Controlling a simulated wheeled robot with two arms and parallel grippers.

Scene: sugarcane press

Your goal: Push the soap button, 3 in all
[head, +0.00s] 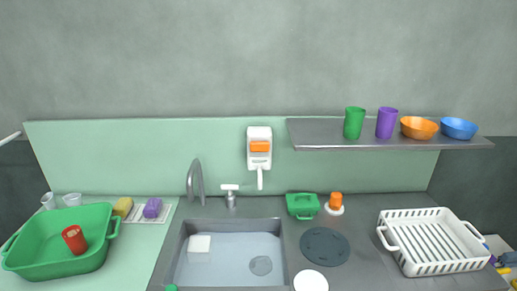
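A white soap dispenser (260,134) is mounted on the pale green wall panel above the sink. Its orange button (259,147) faces forward on the upper body. A white spout (260,180) hangs down from its lower part. Nothing is touching the dispenser. Neither of my grippers can be made out in the head view.
A green tub (30,258) holding a red cup (74,239) stands left. A white rack (420,213) stands right. A shelf (320,143) with cups and bowls juts out right of the dispenser.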

